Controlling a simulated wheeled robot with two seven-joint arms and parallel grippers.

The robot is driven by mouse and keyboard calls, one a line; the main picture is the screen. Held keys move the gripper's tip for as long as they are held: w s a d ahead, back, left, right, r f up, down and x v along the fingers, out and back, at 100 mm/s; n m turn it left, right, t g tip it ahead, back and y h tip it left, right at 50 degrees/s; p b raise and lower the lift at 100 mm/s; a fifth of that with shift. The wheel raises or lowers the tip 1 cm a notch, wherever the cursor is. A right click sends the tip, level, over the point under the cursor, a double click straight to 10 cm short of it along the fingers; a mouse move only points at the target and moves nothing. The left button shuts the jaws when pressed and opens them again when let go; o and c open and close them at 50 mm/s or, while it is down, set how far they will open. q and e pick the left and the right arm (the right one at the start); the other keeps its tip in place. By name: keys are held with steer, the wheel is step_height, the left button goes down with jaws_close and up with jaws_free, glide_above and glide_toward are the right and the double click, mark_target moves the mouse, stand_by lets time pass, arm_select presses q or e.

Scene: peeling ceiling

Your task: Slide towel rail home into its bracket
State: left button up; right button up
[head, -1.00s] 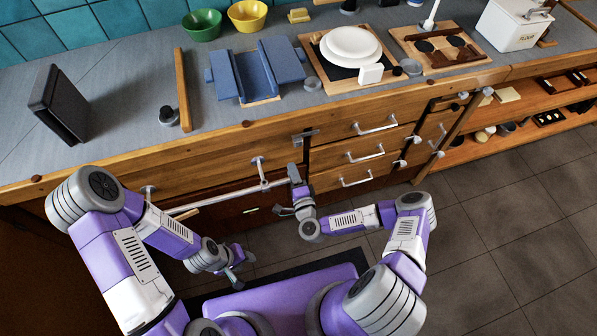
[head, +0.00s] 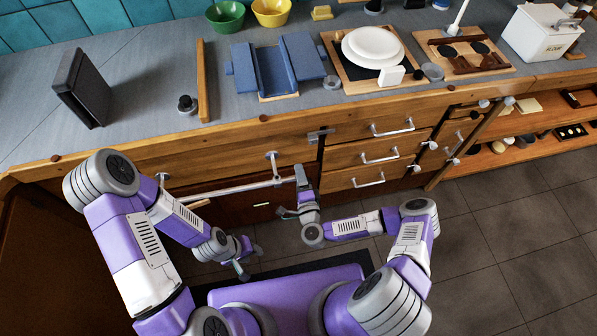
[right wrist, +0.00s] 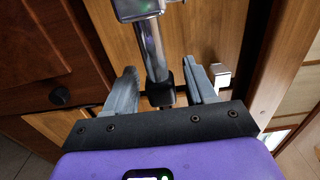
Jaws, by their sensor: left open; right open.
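The towel rail (head: 225,190) is a thin silver bar along the cabinet front below the counter. A bracket (head: 271,158) holds it near its right end; in the right wrist view this bracket (right wrist: 135,8) is at the top. There the rail (right wrist: 151,48) runs down from the bracket to a dark end cap (right wrist: 160,92). My right gripper (right wrist: 162,85) is open, with one finger on each side of this end and gaps visible. In the head view the right gripper (head: 301,177) is at the rail's right end. My left gripper (head: 241,268) is open and empty, below and apart from the rail.
Wooden drawers with silver handles (head: 380,157) are just right of my right gripper. The counter above holds a blue rack (head: 265,70), white plates (head: 372,47) and a black slab (head: 82,88). Open shelves (head: 520,135) stand further right. The floor at right is clear.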

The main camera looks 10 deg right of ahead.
steer(key=s, duration=0.6)
steer(key=shift+p, duration=0.35)
steer(key=s+a+f+n+g+y, duration=0.65)
steer(key=n+g, duration=0.25)
steer(key=n, duration=0.2)
steer(key=s+d+r+n+g+h, duration=0.2)
steer(key=s+d+n+g+h, duration=0.1)
steer(key=s+d+g, duration=0.3)
steer(key=s+n+g, duration=0.1)
steer(key=s+g, duration=0.1)
steer(key=shift+s+d+g, duration=0.25)
steer(key=shift+s+g, duration=0.05)
steer(key=shift+s, duration=0.05)
